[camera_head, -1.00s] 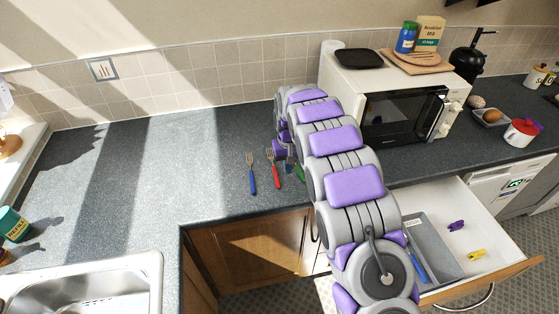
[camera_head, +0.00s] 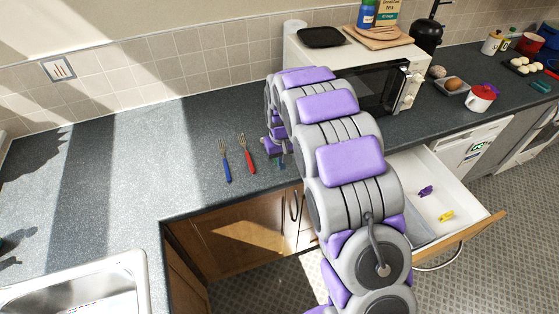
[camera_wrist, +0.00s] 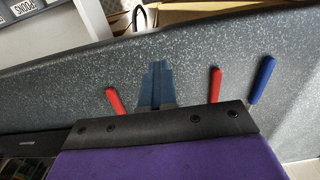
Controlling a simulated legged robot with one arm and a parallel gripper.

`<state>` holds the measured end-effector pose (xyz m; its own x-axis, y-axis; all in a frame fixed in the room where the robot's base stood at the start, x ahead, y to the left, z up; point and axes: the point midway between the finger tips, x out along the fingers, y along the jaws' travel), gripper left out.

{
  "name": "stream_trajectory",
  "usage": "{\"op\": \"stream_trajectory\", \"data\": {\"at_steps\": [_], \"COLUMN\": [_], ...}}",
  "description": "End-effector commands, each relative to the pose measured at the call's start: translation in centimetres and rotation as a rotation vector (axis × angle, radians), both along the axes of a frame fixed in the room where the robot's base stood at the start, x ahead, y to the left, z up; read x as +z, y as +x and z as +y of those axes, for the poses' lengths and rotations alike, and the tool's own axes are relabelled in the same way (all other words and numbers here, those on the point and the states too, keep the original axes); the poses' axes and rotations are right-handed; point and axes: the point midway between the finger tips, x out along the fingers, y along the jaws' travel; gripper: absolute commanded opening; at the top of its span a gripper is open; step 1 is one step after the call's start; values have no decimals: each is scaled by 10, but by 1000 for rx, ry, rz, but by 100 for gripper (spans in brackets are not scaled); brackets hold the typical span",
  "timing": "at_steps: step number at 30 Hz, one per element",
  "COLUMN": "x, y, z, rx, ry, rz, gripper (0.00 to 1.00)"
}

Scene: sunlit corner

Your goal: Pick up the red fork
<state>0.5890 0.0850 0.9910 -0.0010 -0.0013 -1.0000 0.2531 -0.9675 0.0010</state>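The red fork (camera_head: 246,153) lies flat on the dark speckled counter in the head view, its handle toward the front edge. A blue fork (camera_head: 225,162) lies beside it on the left. My gripper (camera_head: 278,160) is low over the counter to the right of the red fork, partly hidden by my arm. In the wrist view, the blue-grey tip of my gripper (camera_wrist: 157,85) lies between two red handles. The right one, next to the blue handle (camera_wrist: 264,78), appears to be the red fork's (camera_wrist: 215,85). The other red handle (camera_wrist: 114,101) belongs to something mostly hidden. Finger opening is unclear.
An open white drawer (camera_head: 470,165) with a purple and a yellow item is at the right. A microwave (camera_head: 300,47) stands behind my arm. A sink (camera_head: 140,280) is at the front left. The counter left of the forks is clear.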

Motion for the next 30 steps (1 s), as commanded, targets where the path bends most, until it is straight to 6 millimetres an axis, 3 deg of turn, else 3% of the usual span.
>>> {"op": "stream_trajectory", "data": {"at_steps": [2,5,27,30], "x": [0,0,0,0], "y": [0,0,0,0], "z": [0,0,0,0], "rx": [0,0,0,0], "ry": [0,0,0,0], "rz": [0,0,0,0], "gripper": [0,8,79,80]}}
